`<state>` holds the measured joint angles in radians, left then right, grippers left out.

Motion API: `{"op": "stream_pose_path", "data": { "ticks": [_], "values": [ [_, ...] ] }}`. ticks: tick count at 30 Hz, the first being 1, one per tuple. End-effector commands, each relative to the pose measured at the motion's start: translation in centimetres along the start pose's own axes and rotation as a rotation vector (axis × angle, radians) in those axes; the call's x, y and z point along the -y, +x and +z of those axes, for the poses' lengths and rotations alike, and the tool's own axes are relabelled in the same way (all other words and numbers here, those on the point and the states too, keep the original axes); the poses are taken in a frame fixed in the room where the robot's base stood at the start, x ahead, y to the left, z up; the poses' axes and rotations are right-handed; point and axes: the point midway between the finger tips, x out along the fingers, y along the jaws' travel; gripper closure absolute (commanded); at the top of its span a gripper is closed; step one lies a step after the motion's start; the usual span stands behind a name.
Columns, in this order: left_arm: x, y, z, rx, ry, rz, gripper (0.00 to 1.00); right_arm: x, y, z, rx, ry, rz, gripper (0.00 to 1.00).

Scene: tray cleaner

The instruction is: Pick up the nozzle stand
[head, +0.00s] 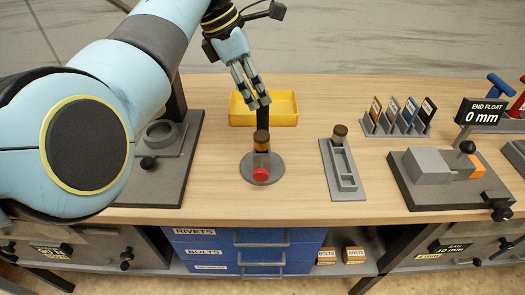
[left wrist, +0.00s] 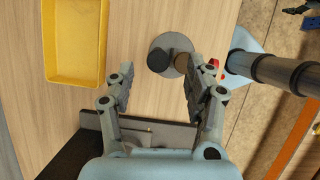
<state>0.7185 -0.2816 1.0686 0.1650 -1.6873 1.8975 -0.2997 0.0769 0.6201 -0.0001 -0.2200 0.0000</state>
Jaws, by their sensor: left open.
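The nozzle stand appears to be the round grey base (head: 262,176) with a red knob in front and a brown-topped piece on it; it stands upright on the bench. My left gripper (head: 254,88) is open and empty, above and behind the stand in the head view. In the left wrist view its fingers (left wrist: 158,80) are spread, with the stand beyond and between their tips. My right gripper is not in view.
A yellow bin (head: 284,116) sits behind the stand. A grey slotted holder (head: 347,180) with a brown-topped piece lies to its right, a dark fixture plate (head: 180,185) to its left. Farther right are a card rack (head: 398,128) and an END FLOAT block fixture (head: 440,170).

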Motion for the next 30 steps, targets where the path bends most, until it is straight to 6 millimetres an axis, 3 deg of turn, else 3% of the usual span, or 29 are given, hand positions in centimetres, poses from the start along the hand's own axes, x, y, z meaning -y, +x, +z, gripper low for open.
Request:
{"op": "stream_pose_path", "data": {
  "ticks": [9,18,30],
  "values": [
    [-0.2,4.4,-0.1,0.0,0.001,-0.001,0.47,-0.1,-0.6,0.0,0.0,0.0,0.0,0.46],
    [-0.3,4.9,-0.1,0.0,0.001,0.001,0.48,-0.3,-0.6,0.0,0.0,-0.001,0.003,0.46],
    [-0.3,4.9,-0.1,0.0,0.001,0.001,1.0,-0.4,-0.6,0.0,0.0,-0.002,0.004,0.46]
  ]
}}
